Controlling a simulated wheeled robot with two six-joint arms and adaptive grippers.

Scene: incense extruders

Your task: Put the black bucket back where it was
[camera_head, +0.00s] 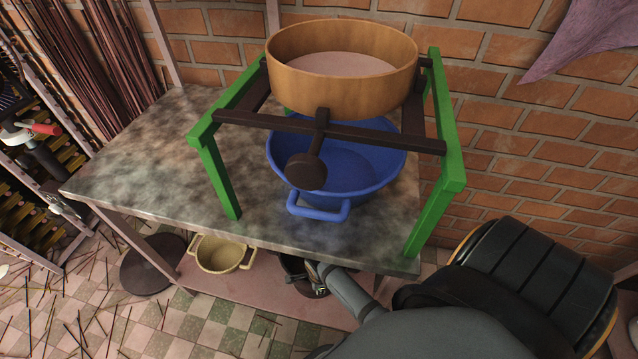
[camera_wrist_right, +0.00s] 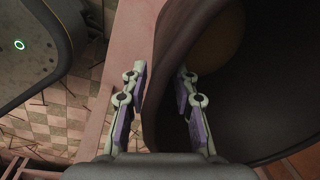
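The black bucket (camera_head: 293,266) is on or just above the pink lower shelf under the table, mostly hidden by the tabletop and my right arm. Its dark wall and deep inside fill the right of the right wrist view (camera_wrist_right: 235,95). My right gripper (camera_head: 315,272) is at the bucket's rim. In the wrist view its fingers (camera_wrist_right: 160,75) straddle the wall, one outside and one inside, with a gap beside the wall. It looks open. I cannot tell whether the bucket rests fully on the shelf. My left gripper is not in view.
A beige bucket (camera_head: 219,254) stands left on the lower shelf (camera_head: 268,292). The stone-topped table (camera_head: 140,150) carries a green frame (camera_head: 219,175) with a wooden sieve (camera_head: 340,85) and a blue bucket (camera_head: 385,165). A table leg (camera_head: 135,245) and brick wall (camera_head: 500,150) bound the space.

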